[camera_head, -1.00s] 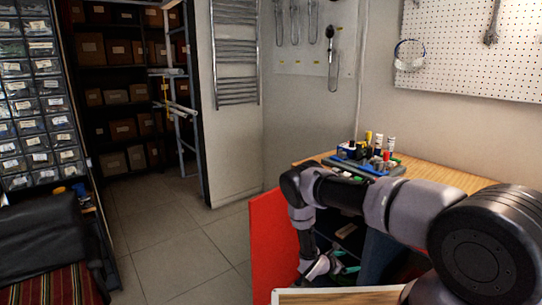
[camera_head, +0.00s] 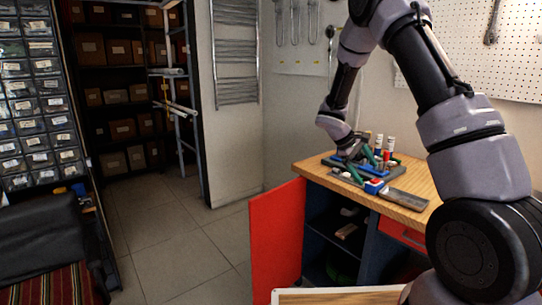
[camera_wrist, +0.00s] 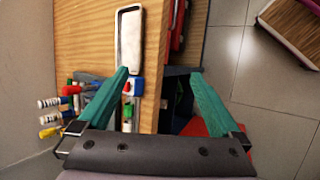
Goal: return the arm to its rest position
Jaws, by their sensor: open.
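My gripper (camera_head: 362,166) is open, its two teal fingers spread. In the head view it hangs from my raised, bent arm, pointing down over the wooden bench (camera_head: 416,190) near the small tools and bottles. In the wrist view, my gripper (camera_wrist: 159,73) has nothing between its fingers; the bench edge and the cabinet front lie below them. The left finger is over the bench top and the right one is beyond its edge. I cannot tell how far it is above the bench.
A grey flat metal tool (camera_head: 398,198) lies on the bench; it also shows in the wrist view (camera_wrist: 130,45). Several bottles (camera_wrist: 52,118) stand nearby. The red cabinet door (camera_head: 276,238) is open below. Tiled floor (camera_head: 175,235) at left is clear.

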